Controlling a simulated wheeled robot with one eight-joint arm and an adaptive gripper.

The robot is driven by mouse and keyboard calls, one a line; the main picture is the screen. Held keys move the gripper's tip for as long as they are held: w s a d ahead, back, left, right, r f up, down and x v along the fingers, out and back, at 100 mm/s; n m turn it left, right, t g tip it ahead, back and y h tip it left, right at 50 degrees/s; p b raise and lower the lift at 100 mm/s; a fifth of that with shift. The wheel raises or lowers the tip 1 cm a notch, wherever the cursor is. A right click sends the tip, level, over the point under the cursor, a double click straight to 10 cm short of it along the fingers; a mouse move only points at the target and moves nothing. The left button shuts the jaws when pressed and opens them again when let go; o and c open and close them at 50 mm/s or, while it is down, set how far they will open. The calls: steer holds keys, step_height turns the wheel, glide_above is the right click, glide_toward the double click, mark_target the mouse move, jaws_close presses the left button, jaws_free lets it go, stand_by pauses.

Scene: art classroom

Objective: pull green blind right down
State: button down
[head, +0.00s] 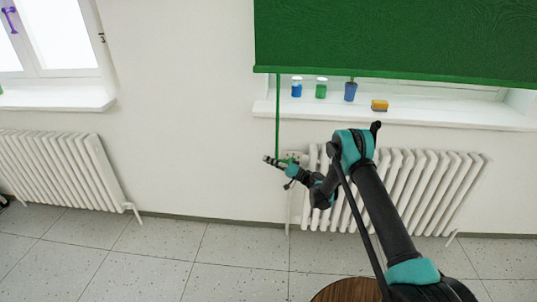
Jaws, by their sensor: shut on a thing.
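The green blind (400,40) hangs over the window on the right in the head view. Its bottom edge is above the sill, with a strip of window showing below it. A green cord (277,115) hangs straight down from the blind's left end. My gripper (275,161) is at the lower part of this cord, in front of the wall left of the radiator. It is shut on the cord. The fingertips are small in this view, and the exact contact is hard to make out.
The sill (440,117) bears a blue jar (296,88), a green jar (321,89), a dark blue cup (350,92) and a yellow sponge-like block (379,105). A white radiator (440,180) stands below. A second radiator (60,170) is at left. A round wooden top (345,290) is near my arm.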

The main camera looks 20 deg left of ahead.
steer(key=shift+d+f, duration=0.1)
steer(key=shift+f, duration=0.3)
steer(key=c, duration=1.5)
jaws_free()
steer(key=shift+c, duration=0.2)
steer(key=shift+d, duration=0.1)
steer(key=v, duration=1.1)
steer(key=shift+d, duration=0.35)
steer(key=shift+w+f, duration=0.1)
steer(key=shift+f, duration=0.05)
